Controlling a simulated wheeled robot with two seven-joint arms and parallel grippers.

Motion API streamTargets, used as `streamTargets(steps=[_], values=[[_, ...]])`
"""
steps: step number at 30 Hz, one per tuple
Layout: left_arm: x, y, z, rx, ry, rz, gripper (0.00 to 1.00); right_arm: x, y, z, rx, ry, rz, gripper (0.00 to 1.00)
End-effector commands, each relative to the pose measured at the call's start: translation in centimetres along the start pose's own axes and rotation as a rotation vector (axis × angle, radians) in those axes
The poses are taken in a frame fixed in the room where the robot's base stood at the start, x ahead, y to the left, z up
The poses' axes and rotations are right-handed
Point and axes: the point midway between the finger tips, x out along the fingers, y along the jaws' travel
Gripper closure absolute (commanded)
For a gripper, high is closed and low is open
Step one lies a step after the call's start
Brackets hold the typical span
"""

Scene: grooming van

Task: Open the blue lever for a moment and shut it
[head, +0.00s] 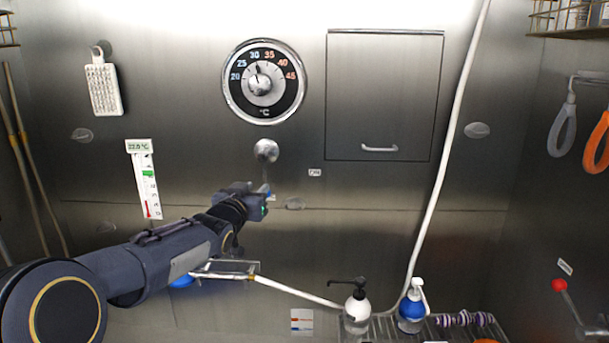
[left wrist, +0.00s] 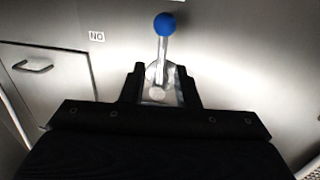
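The blue lever has a metal shaft with a blue ball (left wrist: 165,24) at its end, in the left wrist view. Its round metal base (head: 266,150) is on the steel wall below the dial in the head view; a bit of blue shows at my gripper's tip. My left gripper (head: 264,195) is close to the wall, just below that base. In the left wrist view the fingers of my left gripper (left wrist: 160,88) are apart, with the lever's base and lower shaft showing between them. I cannot tell whether they touch it. My right gripper is not in view.
A temperature dial (head: 263,82) is above. A hatch (head: 385,95) with a handle is to the right. A white hose (head: 450,150) runs down the wall. A white pump bottle (head: 357,308) and a blue one (head: 411,308) stand on a rack below. A red-knobbed lever (head: 560,286) is far right.

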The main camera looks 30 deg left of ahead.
Motion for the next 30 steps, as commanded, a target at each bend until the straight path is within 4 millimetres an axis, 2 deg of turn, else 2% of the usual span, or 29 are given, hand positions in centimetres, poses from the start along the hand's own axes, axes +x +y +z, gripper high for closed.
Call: streamTargets(steps=[15,20,27,30], values=[[6.9,0.0,-0.2,0.001,0.002,0.001,0.72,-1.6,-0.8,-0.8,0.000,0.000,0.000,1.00],[7.7,0.0,-0.1,0.001,0.003,0.001,0.72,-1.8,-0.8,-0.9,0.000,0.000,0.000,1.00],[7.8,0.0,-0.1,0.001,0.003,0.000,0.72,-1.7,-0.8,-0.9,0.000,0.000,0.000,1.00],[7.8,0.0,-0.1,0.001,0.003,0.000,0.85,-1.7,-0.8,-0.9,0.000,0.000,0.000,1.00]])
